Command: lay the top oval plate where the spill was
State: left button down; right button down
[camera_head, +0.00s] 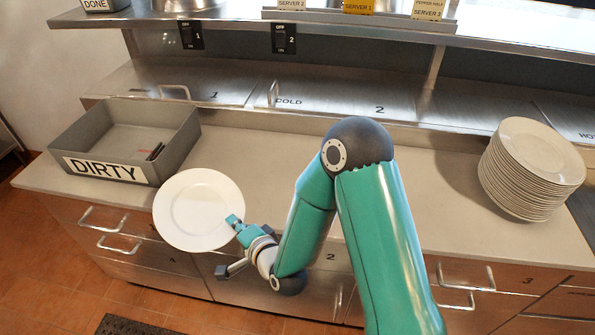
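A white oval plate (190,207) is in the head view at left centre, in front of the grey bin and overlapping the counter's front edge. My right gripper (236,222) is at the plate's right rim. One teal fingertip lies over the rim; the other finger is hidden, and the gripper appears shut on the plate. A tall stack of white oval plates (527,188) stands at the right end of the counter. No spill shows on the visible counter; my arm and the held plate hide parts of it. My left gripper is not in view.
A grey bin labelled DIRTY (182,139) stands at the counter's left end with small dark items inside. The counter (445,205) is bare between my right arm and the stack. Steel lids (340,97) and a shelf (235,17) run along the back. Drawer handles (118,244) project below.

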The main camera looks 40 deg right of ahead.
jog(key=d+h, duration=0.1)
jog(key=d, duration=0.2)
jog(key=w+d+r+m+h+b, duration=0.1)
jog(key=d, duration=0.3)
jog(key=w+d+m+h+b, duration=0.1)
jog(key=d, duration=0.2)
jog(key=shift+w+d+r, duration=0.15)
jog(key=shift+d+r, duration=0.05)
jog(key=shift+d, duration=0.15)
jog(key=d+r+m+h+b, duration=0.1)
jog(key=d+r+m+h, duration=0.15)
jog(key=d, duration=0.85)
jog(key=shift+g, duration=0.3)
jog(key=shift+s+a+f+b, duration=0.15)
jog(key=shift+f+b, duration=0.55)
jog(key=shift+f, duration=1.05)
jog(key=shift+s+f+b, duration=0.2)
jog(key=shift+f+b, duration=0.45)
jog(key=shift+f, duration=1.1)
jog(key=shift+f+b, duration=0.5)
jog(key=shift+b, duration=0.15)
jog(key=c, duration=1.8)
grip_release()
jog(key=o, duration=0.6)
jog(key=shift+s, duration=0.1)
jog(key=shift+c, duration=0.2)
jog(key=shift+a+f, duration=0.1)
